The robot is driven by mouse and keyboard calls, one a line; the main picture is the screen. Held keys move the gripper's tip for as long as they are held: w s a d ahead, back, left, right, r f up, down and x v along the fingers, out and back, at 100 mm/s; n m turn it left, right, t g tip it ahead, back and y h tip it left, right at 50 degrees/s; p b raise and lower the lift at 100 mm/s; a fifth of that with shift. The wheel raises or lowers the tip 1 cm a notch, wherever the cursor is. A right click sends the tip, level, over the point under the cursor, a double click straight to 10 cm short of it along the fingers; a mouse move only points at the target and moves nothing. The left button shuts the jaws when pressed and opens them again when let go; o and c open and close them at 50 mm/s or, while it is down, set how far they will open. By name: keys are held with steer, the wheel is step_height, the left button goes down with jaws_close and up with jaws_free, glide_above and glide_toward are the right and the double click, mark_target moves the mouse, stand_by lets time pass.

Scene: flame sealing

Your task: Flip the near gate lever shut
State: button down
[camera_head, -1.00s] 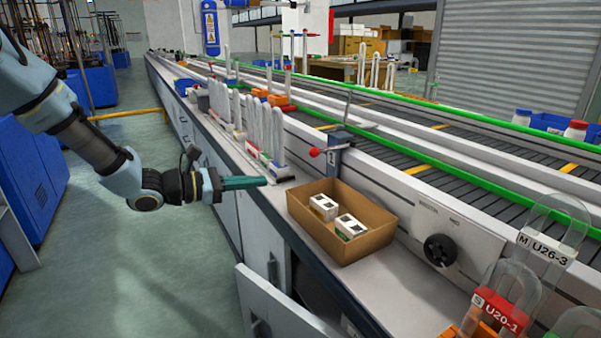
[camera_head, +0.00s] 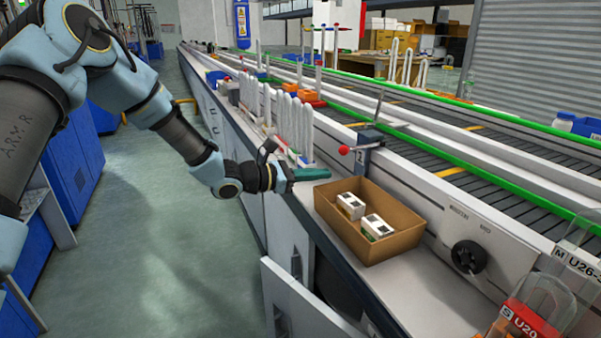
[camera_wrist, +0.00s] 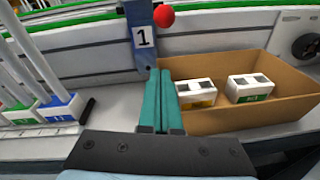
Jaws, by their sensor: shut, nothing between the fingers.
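The near gate lever shows as a red ball knob (camera_head: 343,150) on a blue-grey bracket (camera_head: 369,140) at the conveyor's near side, with a thin rod standing upright above it. In the wrist view the red knob (camera_wrist: 164,15) is at the top, beside the bracket (camera_wrist: 141,38), which bears a "1". My gripper (camera_head: 326,173) is shut and empty, its teal fingers pointing right, just left of and below the knob. In the wrist view the fingertips (camera_wrist: 160,75) overlap the bracket's lower end; I cannot tell whether they touch it. The lever's stem is mostly hidden.
A cardboard box (camera_head: 412,240) with two white cartons stands just right of my gripper. White loop-shaped pieces in racks (camera_head: 296,125) stand to its left. A control panel with a black knob (camera_head: 468,257) is further right. The conveyor (camera_head: 450,165) runs behind.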

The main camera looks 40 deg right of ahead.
steer(key=r, duration=0.1)
steer(key=s+d+r, duration=0.1)
steer(key=r+p, duration=0.1)
steer(key=shift+s+d+r, duration=0.25)
steer(key=shift+s+d, duration=0.05)
steer(key=shift+d, duration=0.1)
steer(key=shift+r, duration=0.1)
steer(key=shift+r+y+p, duration=0.4)
steer(key=shift+r+p, duration=0.05)
steer(key=shift+p, duration=0.45)
